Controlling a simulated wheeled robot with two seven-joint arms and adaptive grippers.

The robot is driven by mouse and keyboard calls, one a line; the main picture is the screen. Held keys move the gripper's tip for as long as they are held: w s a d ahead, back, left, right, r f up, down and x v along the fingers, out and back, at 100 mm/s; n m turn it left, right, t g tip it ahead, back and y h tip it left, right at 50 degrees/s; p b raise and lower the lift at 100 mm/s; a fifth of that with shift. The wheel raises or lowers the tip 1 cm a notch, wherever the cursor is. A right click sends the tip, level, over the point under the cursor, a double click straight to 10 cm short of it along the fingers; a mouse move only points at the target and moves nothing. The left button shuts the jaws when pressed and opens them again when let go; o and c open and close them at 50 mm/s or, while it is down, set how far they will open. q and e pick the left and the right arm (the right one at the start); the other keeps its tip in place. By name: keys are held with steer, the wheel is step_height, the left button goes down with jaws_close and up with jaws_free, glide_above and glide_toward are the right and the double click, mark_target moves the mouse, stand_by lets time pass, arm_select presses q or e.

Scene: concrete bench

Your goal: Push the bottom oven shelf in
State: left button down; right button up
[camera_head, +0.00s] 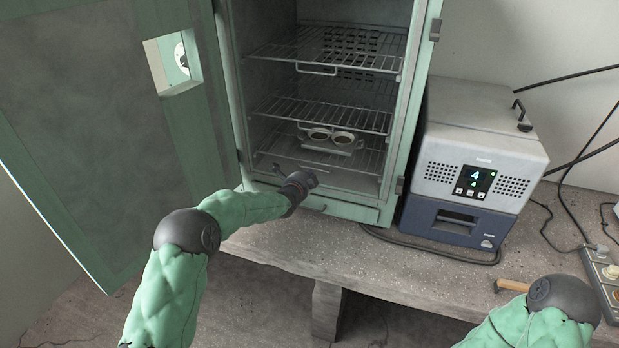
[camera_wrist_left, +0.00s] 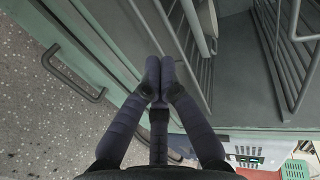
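The green oven (camera_head: 390,150) stands with its door wide open at the left.
Two more wire shelves, the top (camera_head: 325,48) and the middle (camera_head: 330,108), are above. The open door (camera_head: 100,130) fills the left side. A grey and blue instrument (camera_head: 475,160) stands right of the oven. The concrete bench front (camera_head: 370,260) is mostly clear.

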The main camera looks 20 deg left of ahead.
arm_select(q)
steer(key=p+v, duration=0.2)
steer(key=v, duration=0.6)
steer(key=s+d+f+n+g+h, duration=0.1)
steer(key=s+d+f+n+g, duration=0.15)
steer(key=s+f, duration=0.4)
steer(key=s+d+f+n+g, duration=0.2)
steer(key=s+d+f+n, duration=0.15)
steer(key=f, duration=0.55)
steer(key=s+d+f+n+g+h, duration=0.1)
steer(key=s+d+f+n+g, duration=0.15)
steer(key=s+f+n, duration=0.4)
steer(key=s+d+f+n+g, duration=0.2)
steer(key=s+f, duration=0.2)
steer(key=s, duration=0.4)
steer(key=s+d+f+n+g+h, duration=0.1)
steer(key=s+d+f+n+g, duration=0.1)
steer(key=s, duration=0.6)
steer(key=s+d+f+n+g, duration=0.2)
steer(key=s+f, duration=0.4)
steer(key=s, duration=0.3)
steer(key=shift+n+g, duration=0.6)
steer(key=shift+n, duration=0.55)
steer(key=shift+a, duration=0.1)
